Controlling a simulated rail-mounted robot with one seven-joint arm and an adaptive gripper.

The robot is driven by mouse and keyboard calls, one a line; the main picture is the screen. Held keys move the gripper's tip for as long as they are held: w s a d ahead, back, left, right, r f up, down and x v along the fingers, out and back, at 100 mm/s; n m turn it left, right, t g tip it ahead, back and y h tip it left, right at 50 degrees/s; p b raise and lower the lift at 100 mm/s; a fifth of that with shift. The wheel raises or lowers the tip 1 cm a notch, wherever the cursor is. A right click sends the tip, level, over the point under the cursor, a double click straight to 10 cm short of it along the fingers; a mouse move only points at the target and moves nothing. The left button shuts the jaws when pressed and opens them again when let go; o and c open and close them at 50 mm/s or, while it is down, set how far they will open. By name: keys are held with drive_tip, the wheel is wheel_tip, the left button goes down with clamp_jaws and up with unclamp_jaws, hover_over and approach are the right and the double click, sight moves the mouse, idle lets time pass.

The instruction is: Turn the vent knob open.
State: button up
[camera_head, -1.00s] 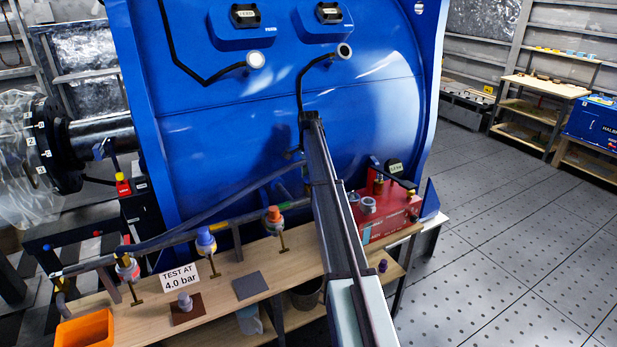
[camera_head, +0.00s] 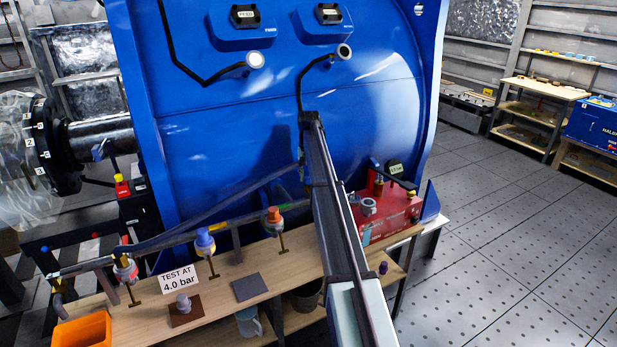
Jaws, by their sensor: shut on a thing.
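My arm rises from the bottom middle and hides part of the workbench. My gripper is not visible; the arm's far part is hidden behind the near link. A pipe runs above the workbench with three capped fittings: a red-and-white one (camera_head: 125,270), a blue one (camera_head: 205,241) and an orange one (camera_head: 273,217). Each has a brass-coloured stem below it. A red pump unit (camera_head: 388,217) with a gauge and a dark lever stands right of my arm. I cannot tell which part is the vent knob, or whether it is hidden behind my arm.
A large blue motor housing (camera_head: 230,135) fills the back. The wooden workbench (camera_head: 225,315) carries a "TEST AT 4.0 bar" sign (camera_head: 179,281), an orange bin (camera_head: 83,331), a brown plate (camera_head: 187,316) and a grey plate (camera_head: 249,287). The floor (camera_head: 500,240) at right is clear.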

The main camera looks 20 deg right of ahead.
sight(308, 178)
drive_tip(key=shift+s+f+n, duration=0.15)
drive_tip(key=shift+n, duration=0.15)
drive_tip(key=o, duration=1.1)
drive_tip(key=shift+o, duration=0.2)
drive_tip(key=shift+r, duration=0.2)
drive_tip(key=shift+r, duration=0.25)
wheel_tip(308, 178, up, 11)
drive_tip(key=shift+r, duration=0.1)
